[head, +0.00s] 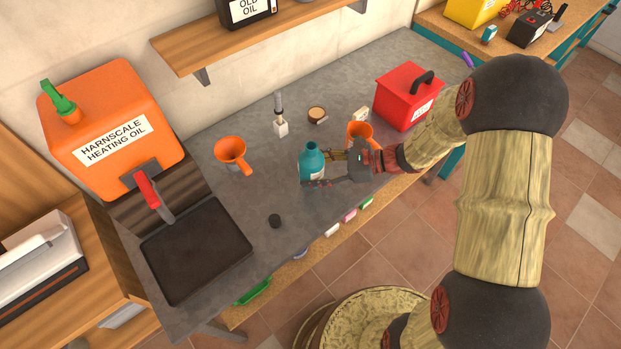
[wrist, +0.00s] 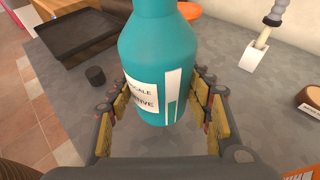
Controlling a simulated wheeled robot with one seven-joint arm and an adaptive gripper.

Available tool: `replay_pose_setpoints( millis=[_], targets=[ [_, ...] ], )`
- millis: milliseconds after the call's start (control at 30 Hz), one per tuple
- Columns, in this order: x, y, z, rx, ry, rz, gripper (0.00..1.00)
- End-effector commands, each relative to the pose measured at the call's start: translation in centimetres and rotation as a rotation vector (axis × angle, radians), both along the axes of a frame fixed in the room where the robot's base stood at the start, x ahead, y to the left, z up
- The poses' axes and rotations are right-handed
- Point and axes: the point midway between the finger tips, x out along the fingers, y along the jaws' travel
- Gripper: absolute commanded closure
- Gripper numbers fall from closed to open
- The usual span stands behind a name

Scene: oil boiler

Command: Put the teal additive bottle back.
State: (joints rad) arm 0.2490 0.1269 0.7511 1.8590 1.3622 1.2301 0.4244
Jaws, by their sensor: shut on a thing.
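The teal additive bottle (head: 311,161) is upright over the grey workbench, and its open neck shows in the head view. It fills the middle of the wrist view (wrist: 157,58), with a white label facing the camera. My gripper (head: 331,168) is shut on the bottle, with one finger on each side of its body; both fingers also show in the wrist view (wrist: 158,115). I cannot tell whether the bottle's base touches the bench. A small dark cap (head: 274,221) lies on the bench left of and nearer than the bottle; it also shows in the wrist view (wrist: 95,75).
A red box (head: 408,96) is at right. A dark tray (head: 196,250) lies below the orange oil tank (head: 108,128). A wall shelf (head: 258,38) overhangs behind.

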Motion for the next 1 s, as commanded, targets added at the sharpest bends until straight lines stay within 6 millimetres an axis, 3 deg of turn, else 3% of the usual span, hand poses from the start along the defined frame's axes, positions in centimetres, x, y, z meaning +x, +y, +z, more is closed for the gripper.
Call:
replay_pose_setpoints(
  millis=[267,667,700,1000],
  targets=[
    [0.3,0.5,-3.8,0.0,0.001,0.001,0.86],
    [0.3,0.4,-4.0,0.0,0.0,0.001,0.86],
    [0.3,0.4,-4.0,0.0,0.0,0.001,0.49],
    [0.3,0.4,-4.0,0.0,0.0,0.001,0.32]
  ],
)
